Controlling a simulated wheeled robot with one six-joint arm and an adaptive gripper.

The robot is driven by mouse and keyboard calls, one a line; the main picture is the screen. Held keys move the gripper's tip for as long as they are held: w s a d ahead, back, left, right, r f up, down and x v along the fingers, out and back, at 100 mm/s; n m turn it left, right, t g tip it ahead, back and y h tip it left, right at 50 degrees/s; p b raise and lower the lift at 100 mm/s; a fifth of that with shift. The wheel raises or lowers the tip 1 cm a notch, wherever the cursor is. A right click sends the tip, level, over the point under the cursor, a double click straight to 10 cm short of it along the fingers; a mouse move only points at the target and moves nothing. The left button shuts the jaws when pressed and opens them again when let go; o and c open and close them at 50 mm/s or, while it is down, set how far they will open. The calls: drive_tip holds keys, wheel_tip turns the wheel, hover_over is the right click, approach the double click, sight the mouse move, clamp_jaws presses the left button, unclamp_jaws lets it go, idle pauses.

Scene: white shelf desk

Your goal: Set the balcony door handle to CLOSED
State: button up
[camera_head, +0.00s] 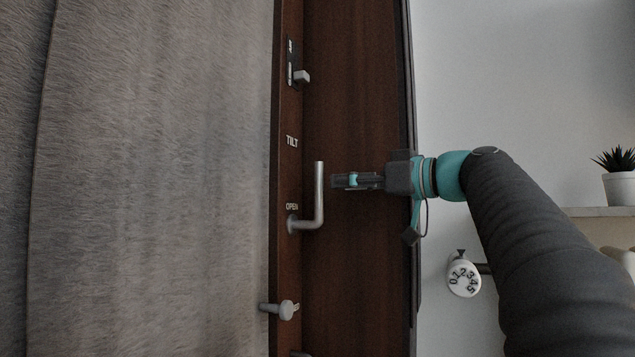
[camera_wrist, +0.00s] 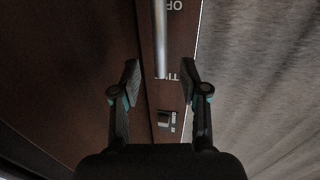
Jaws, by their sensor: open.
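The balcony door handle (camera_head: 320,192) is a silver L-shaped lever on the dark brown door frame in the head view. Its pivot sits by the "OPEN" label (camera_head: 292,206), and its grip points straight up, its tip a little below the "TILT" label (camera_head: 292,141). No "CLOSED" label is visible. My gripper (camera_head: 338,181) is just right of the upright grip, its fingers pointing left toward it, with a small gap in the picture. In the wrist view my gripper (camera_wrist: 160,80) is open and empty; the handle's end (camera_wrist: 161,45) appears between the fingertips, at a depth I cannot tell.
A grey curtain (camera_head: 150,180) hangs left of the frame. A small latch (camera_head: 301,76) is above the handle and a grey knob (camera_head: 286,310) below it. A white numbered dial (camera_head: 463,278) and a potted plant (camera_head: 619,185) on a shelf are to the right.

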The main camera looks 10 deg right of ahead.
sight(319, 213)
drive_tip(key=p+x, duration=0.1)
drive_tip(key=x, duration=0.6)
clamp_jaws()
